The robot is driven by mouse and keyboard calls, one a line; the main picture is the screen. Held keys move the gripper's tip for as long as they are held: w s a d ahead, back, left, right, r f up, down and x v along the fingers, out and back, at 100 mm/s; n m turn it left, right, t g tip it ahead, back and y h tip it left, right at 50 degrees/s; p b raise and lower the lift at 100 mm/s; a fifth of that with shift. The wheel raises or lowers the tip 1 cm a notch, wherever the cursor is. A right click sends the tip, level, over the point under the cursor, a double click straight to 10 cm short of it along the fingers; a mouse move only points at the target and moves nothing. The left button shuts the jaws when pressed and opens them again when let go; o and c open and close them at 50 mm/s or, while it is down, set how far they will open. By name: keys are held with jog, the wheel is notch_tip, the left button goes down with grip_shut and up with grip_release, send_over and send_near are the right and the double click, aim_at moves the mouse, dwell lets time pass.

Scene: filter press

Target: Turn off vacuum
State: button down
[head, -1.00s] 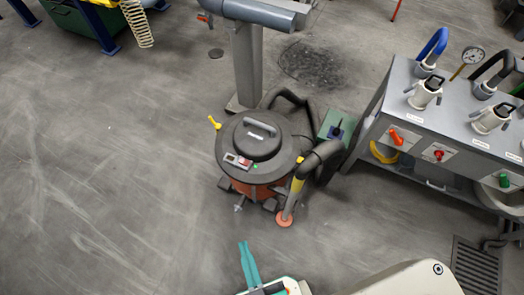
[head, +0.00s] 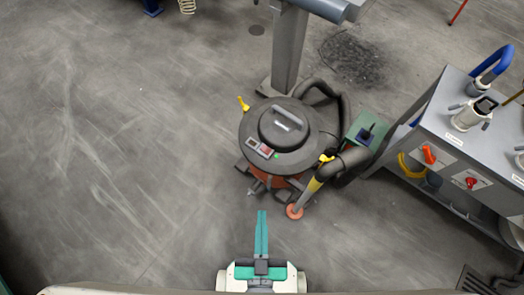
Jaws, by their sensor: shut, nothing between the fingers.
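The vacuum (head: 284,138) is a round drum with a dark grey lid, a grey handle and an orange-red lower body, standing on the floor in the middle of the head view. On the near side of its lid is a small switch panel (head: 262,150) with a red part, and a small green spot beside it. My gripper (head: 262,213) has two long teal fingers lying together, shut and empty. It is below the vacuum in the picture, apart from it, with its fingers pointing toward the vacuum. Whether the switch is on or off is too small to tell.
A black hose with a yellow band and an orange-red foot (head: 295,211) runs along the vacuum's right side. A green box (head: 367,130) stands right of it. A grey bench (head: 450,140) with valves fills the right. A grey post (head: 287,50) stands behind. The floor at left is clear.

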jog(key=w+a+f+m+g+h, duration=0.1)
jog(key=w+f+m+h, duration=0.3)
jog(key=w+f, duration=0.8)
jog(key=w+a+f+m+g+h, duration=0.1)
jog(key=w+a+f+m+h, duration=0.2)
jog(key=w+f, duration=1)
jog(key=m+h, duration=0.1)
jog(key=m, duration=0.2)
jog(key=shift+w+a+f+g, duration=0.2)
jog(key=shift+w+a+g, duration=0.1)
jog(key=shift+g, duration=0.1)
send_over(262, 154)
jog(key=s+d, duration=0.1)
notch_tip(262, 154, down, 2)
jog(key=shift+f, duration=0.1)
jog(key=f, duration=0.1)
jog(key=a+f, duration=0.1)
jog(key=shift+w+f, duration=0.3)
jog(key=shift+w, duration=0.1)
jog(key=shift+w+f, duration=0.1)
jog(key=shift+f, duration=0.45)
